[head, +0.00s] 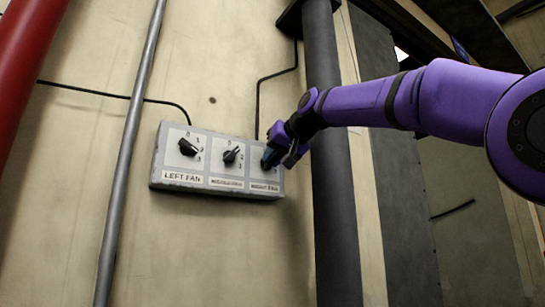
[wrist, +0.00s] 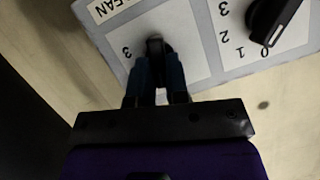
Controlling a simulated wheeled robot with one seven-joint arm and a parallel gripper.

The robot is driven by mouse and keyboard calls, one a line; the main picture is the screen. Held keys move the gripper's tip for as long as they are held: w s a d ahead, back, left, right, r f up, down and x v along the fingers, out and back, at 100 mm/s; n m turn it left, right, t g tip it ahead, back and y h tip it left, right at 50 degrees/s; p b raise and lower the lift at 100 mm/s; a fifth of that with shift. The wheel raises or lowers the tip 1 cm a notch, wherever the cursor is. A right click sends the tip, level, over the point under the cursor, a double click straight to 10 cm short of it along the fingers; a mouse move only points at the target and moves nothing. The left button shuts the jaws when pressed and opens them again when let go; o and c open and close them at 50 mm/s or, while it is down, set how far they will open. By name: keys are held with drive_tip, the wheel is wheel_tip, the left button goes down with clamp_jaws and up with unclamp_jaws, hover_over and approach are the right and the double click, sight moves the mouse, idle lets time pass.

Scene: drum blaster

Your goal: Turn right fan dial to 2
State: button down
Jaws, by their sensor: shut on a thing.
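The grey control box (head: 220,184) is mounted on the wall, with three dials in a row. The right fan dial (wrist: 156,46) is a black knob on a white panel. In the wrist view it sits between the two fingertips of my gripper (wrist: 158,62), which is shut on it. A 3 shows beside the dial in the wrist view. The other numbers around it are hidden or unclear, so its pointer setting cannot be told.
The left fan dial (head: 187,147) and the middle dial (head: 230,156) sit left of my gripper. The middle dial also shows in the wrist view (wrist: 272,22). A dark vertical pipe (head: 333,220) stands right of the box. A thin grey pipe (head: 127,165) runs left of it.

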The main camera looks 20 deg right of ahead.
drive_tip(key=m+y, duration=0.1)
drive_tip(key=m, duration=0.2)
drive_tip(key=m+t+y, duration=0.1)
drive_tip(key=m+y, duration=0.1)
drive_tip(key=m, duration=0.1)
drive_tip(key=d+m+y, duration=0.1)
drive_tip(key=m+y, duration=0.1)
drive_tip(key=m, duration=0.1)
drive_tip(key=shift+f, duration=0.4)
drive_tip(key=shift+m, duration=0.4)
drive_tip(key=c, duration=1.1)
unclamp_jaws()
drive_tip(key=shift+w, duration=0.1)
drive_tip(key=shift+a, duration=0.1)
drive_tip(key=v, duration=1)
drive_tip(key=shift+s+d+f, duration=0.3)
